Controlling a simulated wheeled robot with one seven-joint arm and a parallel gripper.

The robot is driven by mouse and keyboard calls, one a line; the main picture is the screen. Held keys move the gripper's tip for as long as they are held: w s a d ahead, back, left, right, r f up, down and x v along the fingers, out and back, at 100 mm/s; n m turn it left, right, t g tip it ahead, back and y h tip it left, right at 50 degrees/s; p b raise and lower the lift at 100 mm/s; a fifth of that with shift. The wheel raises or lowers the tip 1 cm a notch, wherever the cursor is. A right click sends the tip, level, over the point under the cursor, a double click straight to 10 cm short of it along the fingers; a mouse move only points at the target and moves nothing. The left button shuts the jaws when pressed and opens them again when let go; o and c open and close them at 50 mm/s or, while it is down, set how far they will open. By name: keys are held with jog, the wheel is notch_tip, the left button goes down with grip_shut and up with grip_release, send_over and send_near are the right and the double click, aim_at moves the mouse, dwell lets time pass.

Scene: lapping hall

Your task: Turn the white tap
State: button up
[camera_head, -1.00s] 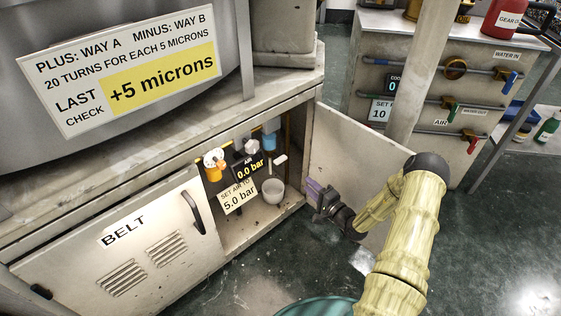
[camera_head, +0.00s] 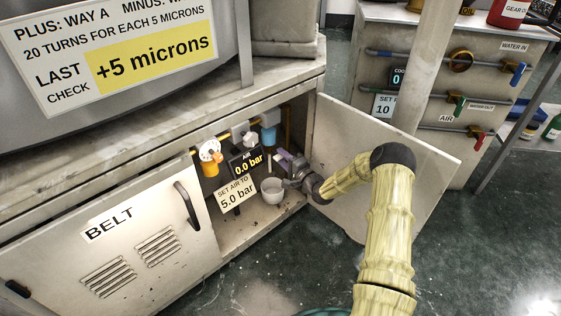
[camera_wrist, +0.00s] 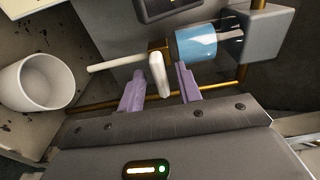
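The white tap (camera_wrist: 158,74) shows in the wrist view as a short white handle on a brass pipe. A thin white rod runs to the left beside it. My gripper (camera_wrist: 160,87) is open, with one purple finger on each side of the handle's near end. I cannot tell whether either finger touches it. In the head view my gripper (camera_head: 287,162) is inside the open cabinet, and it hides most of the tap there.
A white cup (camera_head: 272,190) stands below, left of my gripper. A blue-bowled filter (camera_wrist: 195,42) is right of the tap. The open cabinet door (camera_head: 375,165) is beside my arm. An orange-and-white dial (camera_head: 209,152) and a 0.0 bar display (camera_head: 248,163) are to the left.

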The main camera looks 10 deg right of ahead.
jog(key=shift+x, duration=0.85)
jog(key=shift+d, duration=0.1)
grip_shut()
